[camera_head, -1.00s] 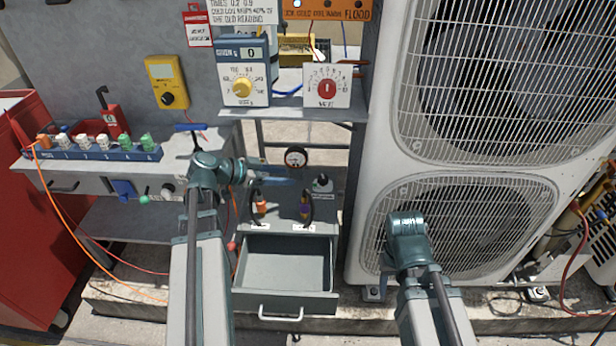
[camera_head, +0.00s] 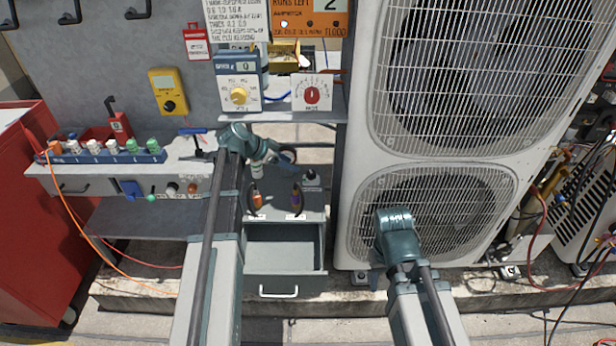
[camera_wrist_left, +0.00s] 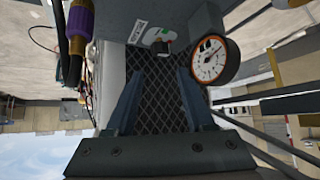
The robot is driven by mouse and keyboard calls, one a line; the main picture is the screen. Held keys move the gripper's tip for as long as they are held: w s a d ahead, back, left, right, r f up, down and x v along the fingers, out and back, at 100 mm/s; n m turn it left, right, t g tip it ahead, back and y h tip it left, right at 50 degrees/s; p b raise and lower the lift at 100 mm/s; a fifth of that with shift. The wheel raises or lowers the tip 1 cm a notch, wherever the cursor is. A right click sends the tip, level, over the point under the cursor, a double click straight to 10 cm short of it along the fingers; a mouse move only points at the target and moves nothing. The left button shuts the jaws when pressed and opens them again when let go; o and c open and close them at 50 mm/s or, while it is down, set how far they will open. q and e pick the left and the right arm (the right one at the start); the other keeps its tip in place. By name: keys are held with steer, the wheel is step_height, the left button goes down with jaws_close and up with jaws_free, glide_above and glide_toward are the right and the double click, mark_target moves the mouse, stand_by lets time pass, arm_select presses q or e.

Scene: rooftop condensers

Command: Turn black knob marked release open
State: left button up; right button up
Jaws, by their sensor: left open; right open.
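A small black knob (camera_head: 312,176) stands on the grey bench top, right of the drawer unit's middle. In the left wrist view the black knob (camera_wrist_left: 161,48) sits by a label with a green mark; I cannot read the label. My left gripper (camera_head: 284,166) is just left of the knob in the head view. In the left wrist view its two blue fingers (camera_wrist_left: 158,80) are apart, with nothing between them, and the knob lies beyond the tips. My right arm's wrist is in front of the lower condenser fan; its fingers are hidden.
A round dial gauge (camera_wrist_left: 215,60) is close beside the right finger. An orange plug (camera_head: 257,199) and a purple-banded plug (camera_head: 296,196) stand nearby. An open drawer (camera_head: 284,262) is below. The condenser (camera_head: 350,190) walls off the right side, and a shelf (camera_head: 282,114) is above.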

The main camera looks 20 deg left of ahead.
mark_target(310, 173)
arm_select(q)
steer(key=b+x, duration=0.5)
steer(key=x, duration=0.4)
steer(key=shift+a+f+b, duration=0.1)
steer(key=shift+f+b, duration=0.1)
steer(key=shift+b, duration=0.1)
steer(key=shift+w+d+f+b, duration=0.35)
steer(key=shift+d+f+b, duration=0.05)
jaws_close()
